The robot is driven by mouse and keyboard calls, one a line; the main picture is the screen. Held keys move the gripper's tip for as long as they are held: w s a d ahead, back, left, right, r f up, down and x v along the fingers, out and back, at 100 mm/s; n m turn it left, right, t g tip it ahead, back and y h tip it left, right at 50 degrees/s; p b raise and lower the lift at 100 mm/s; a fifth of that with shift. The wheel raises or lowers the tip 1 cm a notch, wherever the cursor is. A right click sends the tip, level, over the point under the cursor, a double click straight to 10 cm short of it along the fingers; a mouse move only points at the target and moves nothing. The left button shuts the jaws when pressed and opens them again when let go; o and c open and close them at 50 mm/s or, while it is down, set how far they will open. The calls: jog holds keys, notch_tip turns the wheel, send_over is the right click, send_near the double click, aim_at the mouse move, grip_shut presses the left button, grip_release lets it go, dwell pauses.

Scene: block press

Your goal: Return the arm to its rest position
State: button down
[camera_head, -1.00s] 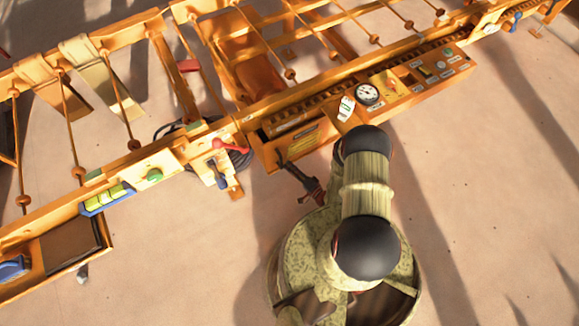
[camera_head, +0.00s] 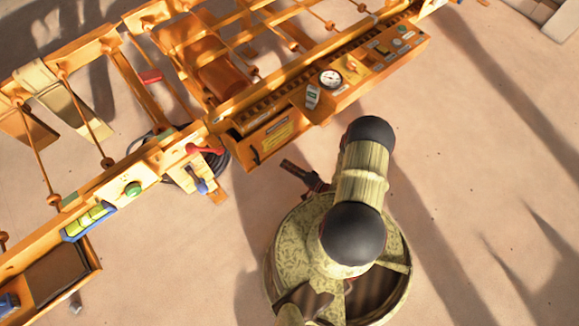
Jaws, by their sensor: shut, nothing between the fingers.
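My arm (camera_head: 362,178) is folded over my round body in the lower middle of the view, with two dark round joints and a pale yellow link between them. My gripper (camera_head: 288,166) is the small dark piece sticking out at the upper left of my body. It is shut and empty, and apart from the orange machine (camera_head: 262,107). Part of the wrist behind it is hidden by my body.
The orange machine runs diagonally from lower left to upper right. It carries a gauge (camera_head: 331,78), a green button (camera_head: 133,188) and a red-handled lever (camera_head: 206,150). A pale block (camera_head: 548,14) is at the top right. The floor on the right is clear.

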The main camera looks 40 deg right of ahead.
jog(key=shift+v, duration=0.9)
